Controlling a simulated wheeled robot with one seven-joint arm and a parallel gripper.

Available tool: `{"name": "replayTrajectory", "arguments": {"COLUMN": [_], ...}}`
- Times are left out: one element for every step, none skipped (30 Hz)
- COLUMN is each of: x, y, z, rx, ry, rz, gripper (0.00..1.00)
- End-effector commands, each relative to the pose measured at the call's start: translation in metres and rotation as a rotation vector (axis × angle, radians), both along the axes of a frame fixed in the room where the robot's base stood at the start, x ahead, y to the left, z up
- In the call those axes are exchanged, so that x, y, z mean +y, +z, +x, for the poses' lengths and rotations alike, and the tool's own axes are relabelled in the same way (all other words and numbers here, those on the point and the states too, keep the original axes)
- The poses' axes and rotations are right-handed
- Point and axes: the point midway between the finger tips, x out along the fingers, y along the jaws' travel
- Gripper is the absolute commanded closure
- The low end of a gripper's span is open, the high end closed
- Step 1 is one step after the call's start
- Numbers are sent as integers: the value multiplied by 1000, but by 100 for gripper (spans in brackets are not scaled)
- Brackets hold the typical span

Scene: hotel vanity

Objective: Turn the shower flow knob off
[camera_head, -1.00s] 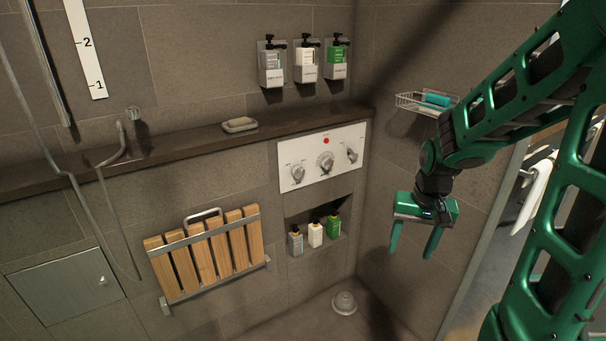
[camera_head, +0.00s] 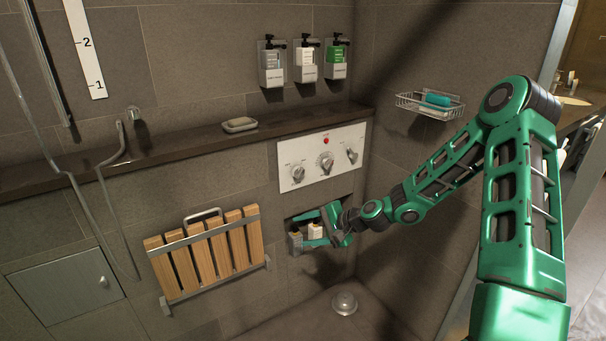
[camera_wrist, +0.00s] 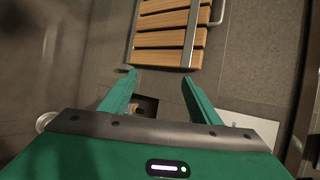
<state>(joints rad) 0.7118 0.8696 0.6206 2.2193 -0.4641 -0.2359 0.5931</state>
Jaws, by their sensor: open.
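The white control panel (camera_head: 310,176) is on the back wall with three knobs: a left knob (camera_head: 297,173), a middle knob (camera_head: 326,161) and a right knob (camera_head: 351,153). A red dot sits above the middle one. I cannot tell by labels which is the flow knob. My gripper (camera_head: 301,230) is open and empty, below the panel in front of the wall niche, pointing left. It touches no knob. In the wrist view, the open fingers (camera_wrist: 158,80) point toward the slatted seat, and part of the white panel (camera_wrist: 262,128) shows at right.
The niche holds small bottles (camera_head: 315,231), partly hidden by my gripper. A folded wooden seat (camera_head: 205,252) is on the wall at left. A stone ledge (camera_head: 190,142) runs above the panel, with a soap dish (camera_head: 240,125). A wire basket (camera_head: 425,106) hangs at right.

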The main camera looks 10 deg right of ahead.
Motion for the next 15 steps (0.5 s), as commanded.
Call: {"name": "replayTrajectory", "arguments": {"x": [4, 6, 7, 7, 7, 5, 3, 0, -6, -10, -16, -23, -29, -35, -44], "y": [2, 6, 11, 15, 19, 24, 29, 33, 39, 43, 48, 53, 56, 59, 62], "z": [12, 19, 28, 35, 42, 52, 59, 66, 75, 82, 88, 96, 101, 105, 111], "rx": [-7, -14, -21, -25, -30, -36, -40, -43, -48, -51, -54, -57, -58, -61, -61], "ry": [-49, -79, -119, -151, -182, -228, -262, -295, -344, -379, -414, -460, -494, -524, -562], "rz": [76, 119, 179, 223, 269, 328, 375, 420, 482, 528, 573, 629, 670, 708, 754], "gripper": [43, 43, 43, 43, 43, 43, 43, 43, 43, 43, 43, 43, 43, 43, 43]}}
